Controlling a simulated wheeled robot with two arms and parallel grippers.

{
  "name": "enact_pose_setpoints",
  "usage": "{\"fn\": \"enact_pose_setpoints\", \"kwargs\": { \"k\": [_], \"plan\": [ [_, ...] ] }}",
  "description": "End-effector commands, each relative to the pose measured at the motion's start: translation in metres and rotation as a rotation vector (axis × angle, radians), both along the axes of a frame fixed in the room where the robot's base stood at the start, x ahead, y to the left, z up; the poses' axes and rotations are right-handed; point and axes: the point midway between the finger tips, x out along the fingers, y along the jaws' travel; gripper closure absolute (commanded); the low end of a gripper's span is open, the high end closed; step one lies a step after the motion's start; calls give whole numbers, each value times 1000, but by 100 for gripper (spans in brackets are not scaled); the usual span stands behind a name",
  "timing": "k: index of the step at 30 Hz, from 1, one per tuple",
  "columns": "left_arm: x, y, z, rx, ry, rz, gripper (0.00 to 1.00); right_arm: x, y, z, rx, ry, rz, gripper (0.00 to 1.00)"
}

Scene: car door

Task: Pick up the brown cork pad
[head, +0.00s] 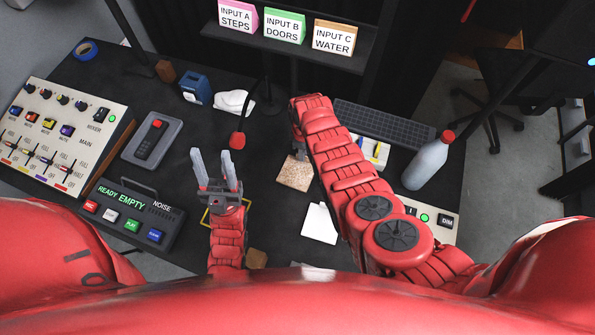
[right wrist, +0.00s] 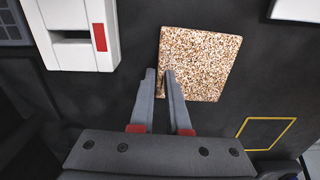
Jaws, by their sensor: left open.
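The brown cork pad (head: 295,174) is a speckled, tan square lying flat on the dark desk, left of my right arm in the head view. It also shows in the right wrist view (right wrist: 203,62), just beyond my right gripper (right wrist: 159,71). My left gripper (head: 212,153) is open and empty over the desk, left of the pad.
A white card (head: 320,223) lies in front of the pad. A red-tipped microphone (head: 237,140) stands between the pad and my left gripper. A grey bottle (head: 426,163) and a keyboard (head: 385,126) are to the right. A yellow outlined square (right wrist: 265,132) is on the desk.

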Motion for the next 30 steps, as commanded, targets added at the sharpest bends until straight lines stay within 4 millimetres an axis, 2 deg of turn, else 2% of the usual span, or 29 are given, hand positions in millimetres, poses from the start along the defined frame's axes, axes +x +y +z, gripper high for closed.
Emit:
{"fn": "enact_pose_setpoints", "kwargs": {
  "k": [2,30],
  "plan": [
    [0,0,0,0,0,0,50,0,0,0,0,0,0,100],
    [0,0,0,0,0,0,50,0,0,0,0,0,0,100]
  ]
}}
